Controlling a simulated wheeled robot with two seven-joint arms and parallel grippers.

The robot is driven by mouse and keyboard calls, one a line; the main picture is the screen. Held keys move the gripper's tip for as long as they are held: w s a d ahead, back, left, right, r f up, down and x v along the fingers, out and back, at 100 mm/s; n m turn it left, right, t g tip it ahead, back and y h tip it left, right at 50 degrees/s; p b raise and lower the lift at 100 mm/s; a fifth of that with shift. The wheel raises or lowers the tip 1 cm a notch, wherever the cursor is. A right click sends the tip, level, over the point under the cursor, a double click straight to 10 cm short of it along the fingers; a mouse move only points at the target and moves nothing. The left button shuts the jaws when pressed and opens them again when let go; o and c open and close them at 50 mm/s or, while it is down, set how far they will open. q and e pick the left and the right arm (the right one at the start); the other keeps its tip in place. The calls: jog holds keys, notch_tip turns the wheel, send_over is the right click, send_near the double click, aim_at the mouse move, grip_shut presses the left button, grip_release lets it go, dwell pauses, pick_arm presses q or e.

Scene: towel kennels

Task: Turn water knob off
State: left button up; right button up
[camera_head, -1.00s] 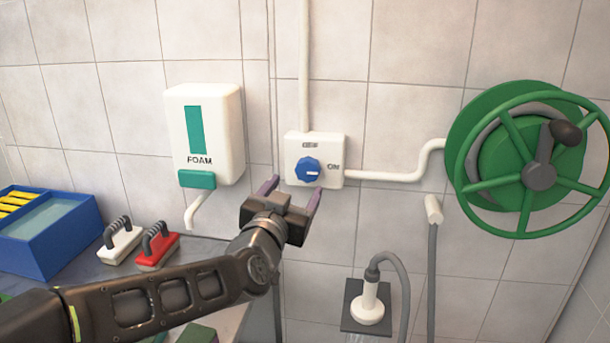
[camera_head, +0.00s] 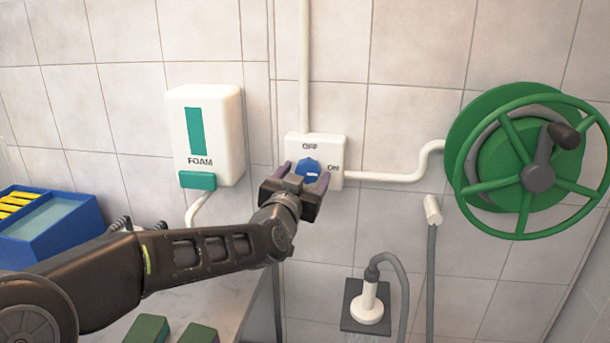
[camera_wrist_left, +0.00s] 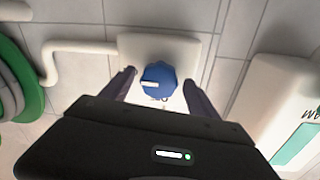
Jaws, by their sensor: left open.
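The blue water knob (camera_head: 308,168) sits on a white wall box (camera_head: 334,146) marked OFF above and ON at the right. Its white pointer mark faces right, toward ON. My left gripper (camera_head: 301,174) is open just in front of the knob, with its purple fingers on either side of it. In the left wrist view the knob (camera_wrist_left: 159,77) shows between the two open fingers (camera_wrist_left: 160,84), with gaps beside it. I cannot tell exactly how deep the fingers reach. My right gripper is not in view.
A white FOAM dispenser (camera_head: 206,136) hangs left of the box. A green hose reel (camera_head: 522,160) is on the wall at the right. A shower head (camera_head: 368,302) hangs below. A blue bin (camera_head: 50,228) stands at the left. White pipes run up and right from the box.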

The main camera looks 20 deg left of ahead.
pick_arm(q)
jog(key=shift+c, duration=0.4)
jog(key=c, duration=1.3)
